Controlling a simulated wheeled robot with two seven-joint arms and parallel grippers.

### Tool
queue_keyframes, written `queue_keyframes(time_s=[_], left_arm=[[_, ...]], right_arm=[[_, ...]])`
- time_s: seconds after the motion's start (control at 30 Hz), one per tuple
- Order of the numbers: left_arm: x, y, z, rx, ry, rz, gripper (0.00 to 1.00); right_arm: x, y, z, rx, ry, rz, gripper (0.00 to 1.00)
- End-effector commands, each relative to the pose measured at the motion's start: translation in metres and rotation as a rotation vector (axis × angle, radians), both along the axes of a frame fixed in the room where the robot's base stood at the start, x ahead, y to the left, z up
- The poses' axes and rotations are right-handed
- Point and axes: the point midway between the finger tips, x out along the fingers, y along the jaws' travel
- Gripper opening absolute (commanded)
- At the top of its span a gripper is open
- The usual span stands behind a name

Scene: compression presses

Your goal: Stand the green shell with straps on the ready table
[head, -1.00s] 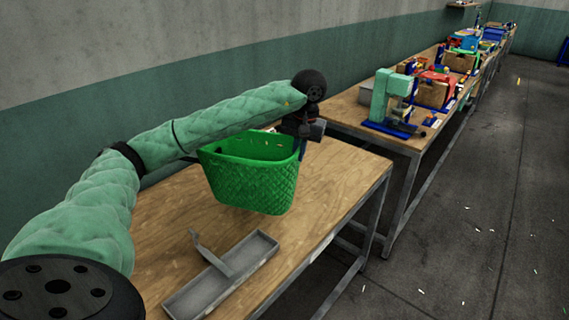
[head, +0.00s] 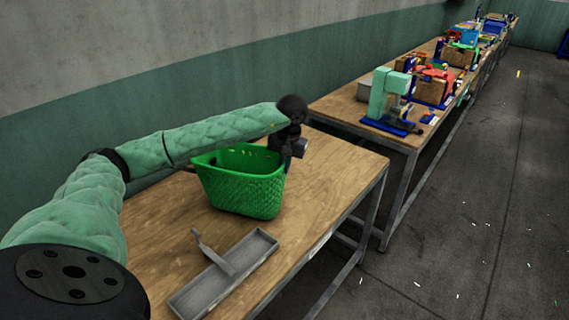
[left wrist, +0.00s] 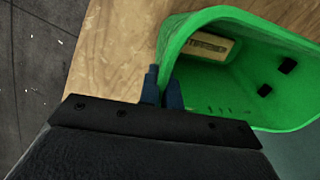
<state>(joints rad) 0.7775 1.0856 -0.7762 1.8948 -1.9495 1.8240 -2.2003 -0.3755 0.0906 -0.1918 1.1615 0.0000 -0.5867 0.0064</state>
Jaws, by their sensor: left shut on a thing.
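The green shell (head: 240,187) is a basket-like tub with a woven pattern, upright at the wooden table (head: 335,185), on its back half. I cannot tell whether its base touches the top. My left gripper (head: 288,150) is shut on the shell's rim at its right end. In the left wrist view the two blue fingertips (left wrist: 162,88) pinch the green wall of the shell (left wrist: 215,85). Inside the shell are a pale label and two small dark fittings; straps cannot be made out clearly. My right gripper is not in view.
A second bench (head: 345,108) with a pale green press (head: 385,95) and several coloured items stands beyond. Bare wood lies right of the shell.

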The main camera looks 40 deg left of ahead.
Motion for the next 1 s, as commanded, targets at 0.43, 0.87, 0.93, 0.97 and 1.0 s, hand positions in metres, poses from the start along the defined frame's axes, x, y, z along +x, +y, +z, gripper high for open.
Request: queue_keyframes(time_s=[0.43,0.87,0.93,0.97,1.0], left_arm=[[-0.0001,0.0001,-0.0066,0.0,-0.001,0.0,0.0],[-0.0003,-0.0002,-0.0083,0.0,0.0,0.0,0.27],[-0.0003,-0.0002,-0.0083,0.0,0.0,0.0,0.27],[-0.0003,-0.0002,-0.0082,0.0,0.0,0.0,0.27],[-0.0004,-0.0001,-0.0081,0.0,0.0,0.0,0.27]], right_arm=[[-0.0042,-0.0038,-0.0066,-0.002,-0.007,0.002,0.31],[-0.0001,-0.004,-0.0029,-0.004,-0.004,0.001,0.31],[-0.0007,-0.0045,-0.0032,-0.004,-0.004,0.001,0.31],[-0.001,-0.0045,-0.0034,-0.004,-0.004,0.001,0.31],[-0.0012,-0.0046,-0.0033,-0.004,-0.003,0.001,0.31]])
